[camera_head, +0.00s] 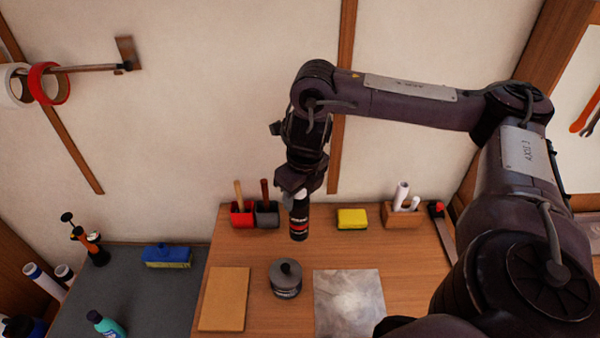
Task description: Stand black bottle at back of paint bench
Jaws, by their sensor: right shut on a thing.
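The black bottle (299,222), with a red band and a pale top, is upright beneath my right gripper (299,188). The gripper points down and is shut on its top. The bottle is over the back part of the wooden paint bench (385,258), in front of the wall. I cannot tell whether its base touches the bench top. My right arm reaches in from the right side. My left gripper is not in view.

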